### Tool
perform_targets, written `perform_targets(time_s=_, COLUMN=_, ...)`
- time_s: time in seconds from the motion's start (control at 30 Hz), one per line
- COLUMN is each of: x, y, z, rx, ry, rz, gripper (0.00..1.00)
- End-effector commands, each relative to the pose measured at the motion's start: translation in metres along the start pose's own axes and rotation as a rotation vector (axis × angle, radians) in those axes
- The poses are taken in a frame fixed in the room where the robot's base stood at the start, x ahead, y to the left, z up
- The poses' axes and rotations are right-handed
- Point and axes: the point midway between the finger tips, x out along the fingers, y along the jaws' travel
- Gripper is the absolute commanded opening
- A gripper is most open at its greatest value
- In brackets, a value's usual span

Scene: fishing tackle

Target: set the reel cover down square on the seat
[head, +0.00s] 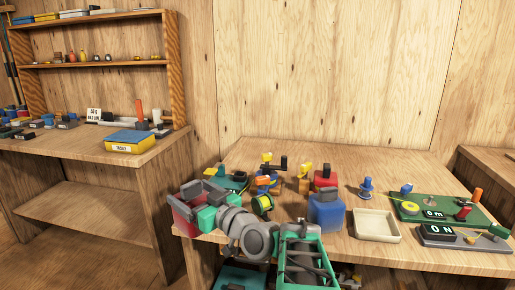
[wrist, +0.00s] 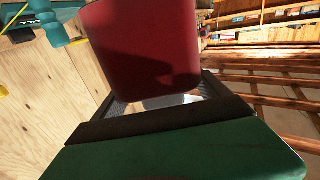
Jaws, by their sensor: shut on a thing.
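My gripper (head: 197,197) is at the left front corner of the table in the head view, raised beside the table edge. It is shut on a red block-like piece (head: 183,213), which I take to be the reel cover. In the wrist view the red cover (wrist: 140,45) fills the upper middle, with rounded lower corners, between the dark fingers of my gripper (wrist: 163,98). Its far side is hidden. I cannot tell which thing is the seat; my arm hides part of the table's front left.
The table (head: 400,160) holds a blue box (head: 326,211), a red box (head: 326,179), a cream tray (head: 376,226), a blue spool (head: 367,188) and a green board (head: 432,203). Small coloured reels stand behind my arm. A side bench (head: 95,150) and shelf are at left.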

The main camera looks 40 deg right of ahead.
Motion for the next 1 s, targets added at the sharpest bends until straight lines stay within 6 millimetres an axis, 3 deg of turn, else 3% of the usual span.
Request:
perform_targets(time_s=0.03, x=-0.001, y=0.033, z=-0.011, rx=-0.002, ry=0.001, rz=0.039, gripper=0.45)
perform_targets(time_s=0.2, x=-0.017, y=0.137, z=-0.048, rx=-0.003, ry=-0.002, rz=0.161, gripper=0.45)
perform_targets(time_s=0.3, x=-0.032, y=0.182, z=-0.065, rx=-0.003, ry=-0.004, rz=0.218, gripper=0.45)
perform_targets(time_s=0.4, x=-0.043, y=0.209, z=-0.074, rx=-0.002, ry=-0.006, rz=0.254, gripper=0.45)
perform_targets(time_s=0.53, x=-0.049, y=0.222, z=-0.08, rx=-0.001, ry=-0.006, rz=0.272, gripper=0.45)
perform_targets(time_s=1.0, x=-0.051, y=0.22, z=-0.076, rx=-0.004, ry=-0.006, rz=0.271, gripper=0.45)
